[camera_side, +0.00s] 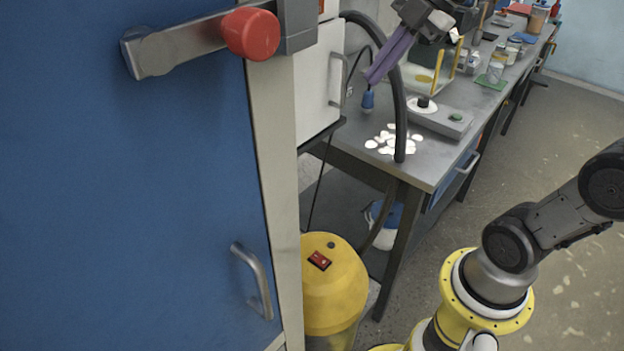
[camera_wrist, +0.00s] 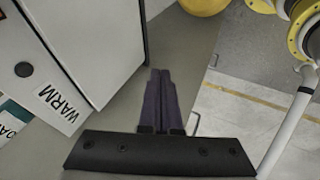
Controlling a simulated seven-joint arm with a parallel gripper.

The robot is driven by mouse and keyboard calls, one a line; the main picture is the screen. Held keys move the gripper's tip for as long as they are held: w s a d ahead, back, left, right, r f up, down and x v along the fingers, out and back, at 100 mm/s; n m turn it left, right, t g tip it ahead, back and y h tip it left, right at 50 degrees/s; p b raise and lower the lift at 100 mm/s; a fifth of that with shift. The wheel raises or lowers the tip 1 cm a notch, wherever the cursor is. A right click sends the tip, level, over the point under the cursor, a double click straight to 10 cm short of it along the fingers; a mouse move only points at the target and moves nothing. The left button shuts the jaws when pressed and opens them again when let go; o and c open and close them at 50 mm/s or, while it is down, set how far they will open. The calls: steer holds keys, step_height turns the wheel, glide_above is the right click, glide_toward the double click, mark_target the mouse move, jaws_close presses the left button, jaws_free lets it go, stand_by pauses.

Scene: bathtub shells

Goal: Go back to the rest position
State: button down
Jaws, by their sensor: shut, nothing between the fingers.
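My gripper (camera_side: 370,78) shows at the top of the side view, with long purple fingers pointing down and left above the grey workbench (camera_side: 440,160). Its fingers lie together and hold nothing. In the wrist view my gripper (camera_wrist: 163,72) shows as two purple fingers side by side over the grey bench surface. The fingers are apart from the bench top. The upper part of my arm leaves the side view at the top and right.
A blue door (camera_side: 120,200) with a red knob fills the left. A white cabinet (camera_side: 318,80) and a black hose (camera_side: 400,110) are near the fingers. White shells (camera_side: 392,140) lie on the bench by a scale (camera_side: 440,117). A yellow canister (camera_side: 333,285) stands below.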

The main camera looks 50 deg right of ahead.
steer(key=s+f+m+h, duration=0.3)
steer(key=s+f+m, duration=0.8)
steer(key=m, duration=0.6)
steer(key=shift+s+a+m+t+h, duration=0.3)
steer(key=shift+s, duration=0.55)
